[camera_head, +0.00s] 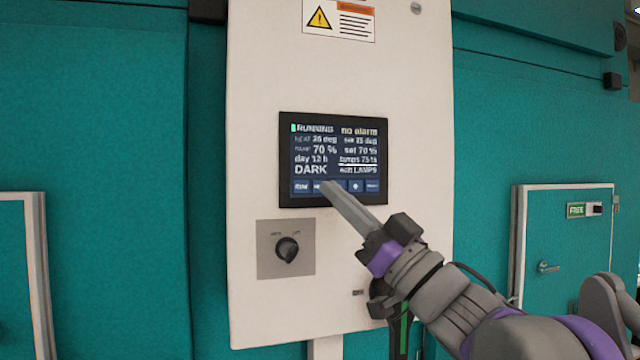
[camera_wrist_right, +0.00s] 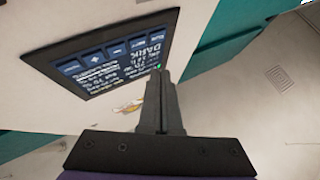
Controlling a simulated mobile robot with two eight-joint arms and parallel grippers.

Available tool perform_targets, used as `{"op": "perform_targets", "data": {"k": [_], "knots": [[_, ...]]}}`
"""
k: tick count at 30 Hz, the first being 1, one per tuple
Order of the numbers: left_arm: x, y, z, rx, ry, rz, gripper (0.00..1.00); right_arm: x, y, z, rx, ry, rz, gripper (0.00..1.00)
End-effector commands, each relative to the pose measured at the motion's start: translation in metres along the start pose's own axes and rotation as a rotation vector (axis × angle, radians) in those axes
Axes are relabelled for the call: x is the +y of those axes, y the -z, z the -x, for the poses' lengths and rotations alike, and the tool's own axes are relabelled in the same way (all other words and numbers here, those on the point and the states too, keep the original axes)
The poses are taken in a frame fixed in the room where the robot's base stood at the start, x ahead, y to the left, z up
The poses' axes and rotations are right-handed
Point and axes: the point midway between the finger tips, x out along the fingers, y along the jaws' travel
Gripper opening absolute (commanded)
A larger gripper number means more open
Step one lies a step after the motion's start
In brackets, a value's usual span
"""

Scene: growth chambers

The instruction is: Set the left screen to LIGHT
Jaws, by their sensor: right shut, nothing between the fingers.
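The screen (camera_head: 333,158) is a black-framed display on a white panel. It reads RUNNING, no alarm, 70 %, day 12 h, DARK, lamps 75 % and edit LAMPS, with a row of blue buttons along its bottom. My right gripper (camera_head: 328,187) is shut and empty, its fingertips over the button row near the middle, hiding part of it. I cannot tell whether they touch the glass. In the right wrist view the screen (camera_wrist_right: 105,60) appears turned over, with the shut fingers (camera_wrist_right: 159,75) in front of its edge. My left gripper is not in view.
A rotary knob (camera_head: 287,249) on a grey plate sits below the screen. A warning label (camera_head: 338,19) is above it. A teal door (camera_head: 566,250) with a green FREE sign (camera_head: 577,210) stands at right; another framed door edge (camera_head: 38,270) shows at left.

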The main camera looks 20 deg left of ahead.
Motion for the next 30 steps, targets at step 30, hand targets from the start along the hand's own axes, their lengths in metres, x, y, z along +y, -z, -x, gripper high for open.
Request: {"op": "perform_targets", "data": {"k": [30], "knots": [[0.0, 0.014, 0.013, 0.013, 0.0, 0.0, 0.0, 0.015, -0.016, -0.021, 0.0, -0.001, -0.001, 0.0]]}}
